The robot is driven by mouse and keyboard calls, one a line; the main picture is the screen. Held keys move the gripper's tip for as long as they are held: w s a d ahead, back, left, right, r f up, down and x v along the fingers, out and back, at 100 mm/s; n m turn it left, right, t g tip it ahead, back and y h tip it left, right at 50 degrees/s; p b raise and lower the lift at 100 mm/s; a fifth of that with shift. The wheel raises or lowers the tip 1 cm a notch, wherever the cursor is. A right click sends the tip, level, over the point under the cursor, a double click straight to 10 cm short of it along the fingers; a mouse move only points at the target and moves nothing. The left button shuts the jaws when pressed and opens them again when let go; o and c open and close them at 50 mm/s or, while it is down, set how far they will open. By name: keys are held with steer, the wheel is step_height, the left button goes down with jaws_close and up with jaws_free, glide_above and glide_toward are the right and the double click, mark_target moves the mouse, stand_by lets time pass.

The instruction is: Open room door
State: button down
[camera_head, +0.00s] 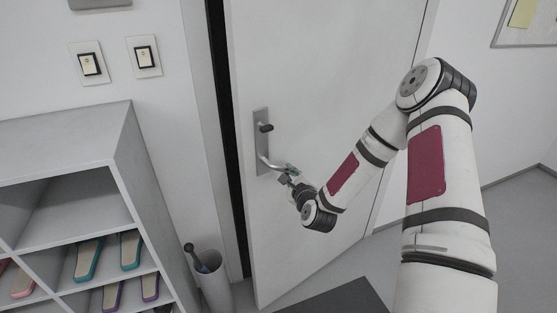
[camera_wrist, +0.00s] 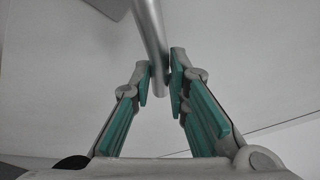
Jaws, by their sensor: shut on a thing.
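The white room door (camera_head: 320,70) shows in the head view, with a dark gap along its left edge next to the frame; it stands slightly ajar. Its metal lever handle (camera_head: 268,164) sits on a grey plate near that edge and slants downward to the right. My gripper (camera_head: 288,171) is at the free end of the lever. In the wrist view the handle bar (camera_wrist: 150,40) runs down between the teal-padded fingers of my gripper (camera_wrist: 160,82), which are shut on it. The exact contact is partly hidden.
A grey shelf unit (camera_head: 70,140) with several slippers stands at the left. A waste bin (camera_head: 211,285) holding a dark-handled item stands between it and the door. Two light switches (camera_head: 90,63) are on the wall. Open floor (camera_head: 520,215) shows at the right.

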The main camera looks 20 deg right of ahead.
steer(key=s+d+p, duration=0.4)
steer(key=s, duration=0.7)
steer(key=shift+s+r, duration=0.2)
steer(key=shift+s, duration=0.1)
steer(key=shift+d, duration=0.1)
steer(key=c, duration=1.5)
jaws_free()
steer(key=shift+f, duration=0.1)
steer(key=shift+s+p, duration=0.1)
steer(key=shift+p, duration=0.2)
steer(key=shift+s+a+r+p, duration=0.35)
steer(key=shift+s+a+p, duration=0.95)
steer(key=shift+s, duration=1.05)
steer(key=shift+s+a+r+p, duration=0.35)
steer(key=shift+s+a+p, duration=0.5)
steer(key=shift+s+p, duration=1.1)
steer(key=shift+s+a+r+p, duration=0.35)
steer(key=shift+s+a+p, duration=0.75)
steer(key=shift+s, duration=1.65)
